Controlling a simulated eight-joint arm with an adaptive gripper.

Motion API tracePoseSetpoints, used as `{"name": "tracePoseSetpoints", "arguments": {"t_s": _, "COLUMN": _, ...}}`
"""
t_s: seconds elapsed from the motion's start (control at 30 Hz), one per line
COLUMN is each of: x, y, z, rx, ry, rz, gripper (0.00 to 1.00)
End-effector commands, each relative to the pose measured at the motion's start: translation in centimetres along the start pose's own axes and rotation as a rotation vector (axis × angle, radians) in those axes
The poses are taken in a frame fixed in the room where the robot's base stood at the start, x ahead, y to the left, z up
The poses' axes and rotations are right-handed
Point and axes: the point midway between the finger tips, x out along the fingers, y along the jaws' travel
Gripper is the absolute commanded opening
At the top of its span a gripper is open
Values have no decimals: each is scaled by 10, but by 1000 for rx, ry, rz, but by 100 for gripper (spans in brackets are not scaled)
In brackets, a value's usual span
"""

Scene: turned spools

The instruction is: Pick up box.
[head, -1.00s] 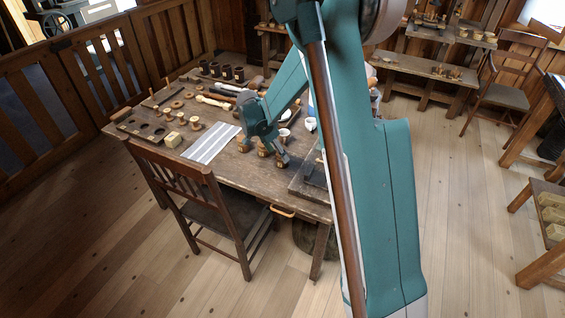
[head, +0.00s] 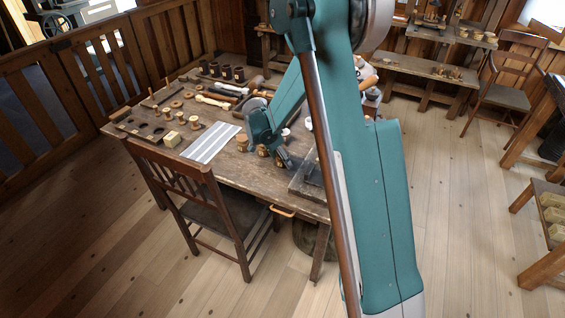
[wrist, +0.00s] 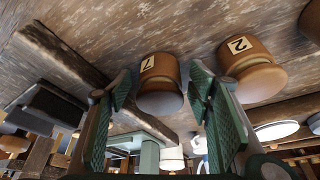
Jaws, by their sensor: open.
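In the wrist view, a turned brown wooden piece labelled 7 (wrist: 160,83) stands between the two fingers of my gripper (wrist: 162,90). The fingers are spread, with a gap on either side of the piece. A similar piece labelled 2 (wrist: 252,72) stands just right of the right finger. In the head view my gripper (head: 284,161) is low over the near part of the table, by a few small turned pieces (head: 262,150). Nothing clearly shows as a box; a pale block (head: 172,139) lies at the table's left.
The worktable (head: 228,172) holds cups, tools and several spools. A striped white sheet (head: 211,142) lies left of my gripper. A dark board (head: 306,187) lies to its right, near the table's edge. A chair (head: 215,200) stands at the near side.

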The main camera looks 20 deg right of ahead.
Motion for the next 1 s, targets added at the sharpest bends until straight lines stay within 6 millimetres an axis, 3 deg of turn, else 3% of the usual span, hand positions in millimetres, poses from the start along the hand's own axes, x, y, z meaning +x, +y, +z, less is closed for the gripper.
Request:
{"name": "tracePoseSetpoints", "arguments": {"t_s": 0.57, "x": 1, "y": 0, "z": 0, "rx": 0, "ry": 0, "rz": 0, "gripper": 52}}
{"name": "tracePoseSetpoints", "arguments": {"t_s": 0.8, "x": 1, "y": 0, "z": 0, "rx": 0, "ry": 0, "rz": 0, "gripper": 22}}
{"name": "tracePoseSetpoints", "arguments": {"t_s": 1.0, "x": 1, "y": 0, "z": 0, "rx": 0, "ry": 0, "rz": 0, "gripper": 22}}
